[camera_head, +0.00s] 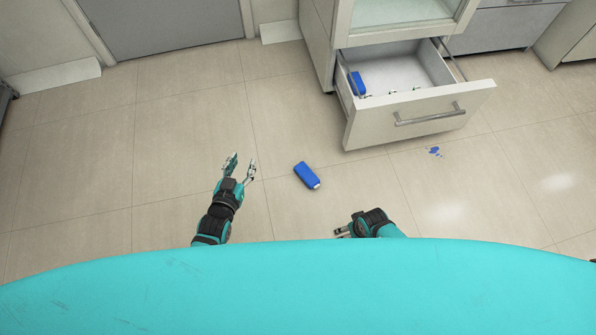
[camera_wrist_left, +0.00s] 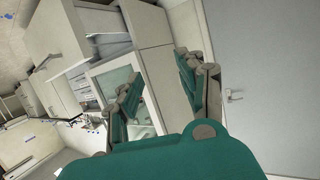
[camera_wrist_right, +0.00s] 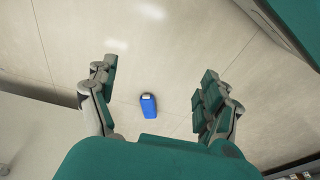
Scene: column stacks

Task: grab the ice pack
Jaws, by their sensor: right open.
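A blue ice pack (camera_head: 306,175) with a pale end lies on the tiled floor near the middle of the head view. It also shows in the right wrist view (camera_wrist_right: 148,106), below and between the spread fingers. A second similar blue pack (camera_head: 358,84) is inside the open drawer at its left side. My left gripper (camera_head: 240,168) is left of the floor pack, open and empty, and its fingers show apart in the left wrist view (camera_wrist_left: 158,78). My right gripper (camera_head: 341,231) is below and right of the floor pack, open and empty, with its fingers spread in the right wrist view (camera_wrist_right: 157,92).
The open drawer (camera_head: 408,122) juts out from a cabinet (camera_head: 318,36) at the upper right. A blue splotch (camera_head: 434,151) lies on the floor beside it. A grey door (camera_head: 160,22) is at the back left. The floor around the pack is clear.

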